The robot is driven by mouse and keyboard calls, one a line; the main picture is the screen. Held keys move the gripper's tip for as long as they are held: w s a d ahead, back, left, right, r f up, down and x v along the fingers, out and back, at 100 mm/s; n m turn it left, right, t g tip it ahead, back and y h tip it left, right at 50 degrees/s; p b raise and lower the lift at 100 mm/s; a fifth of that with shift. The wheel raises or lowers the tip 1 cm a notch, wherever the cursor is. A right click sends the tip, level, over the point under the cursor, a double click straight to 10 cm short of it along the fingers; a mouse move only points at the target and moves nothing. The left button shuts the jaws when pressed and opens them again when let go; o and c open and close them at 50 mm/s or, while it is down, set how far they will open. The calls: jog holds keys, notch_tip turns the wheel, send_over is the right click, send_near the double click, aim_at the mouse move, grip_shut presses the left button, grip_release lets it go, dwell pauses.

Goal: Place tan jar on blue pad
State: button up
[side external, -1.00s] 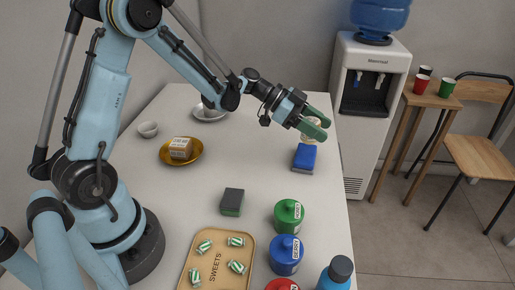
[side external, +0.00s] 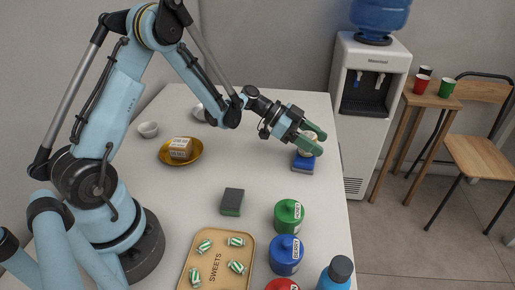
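The tan jar (side external: 308,139) shows as a small pale patch between the green fingers of my gripper (side external: 312,141); most of it is hidden by the fingers. My gripper appears shut on it. The blue pad (side external: 303,165) lies near the right edge of the counter, directly below the gripper in the picture, its far part covered by the jar and fingers. I cannot tell whether the jar touches the pad.
The counter left of the pad is clear.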

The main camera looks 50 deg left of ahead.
jog(key=o, duration=0.3)
jog(key=shift+o, duration=0.2)
jog(key=shift+r, duration=0.25)
jog(key=v, duration=1.2)
jog(key=s+d+r+n+y, duration=0.1)
jog(key=s+d+n+y, duration=0.1)
jog(key=s+n+y, duration=0.3)
jog(key=s+d+r+n+y, duration=0.2)
jog(key=s+n+y, duration=0.3)
jog(key=s, duration=0.3)
jog(key=shift+s+d+r+n+y, duration=0.2)
jog(key=shift+d+n+y, duration=0.2)
jog(key=shift+d+n, duration=0.35)
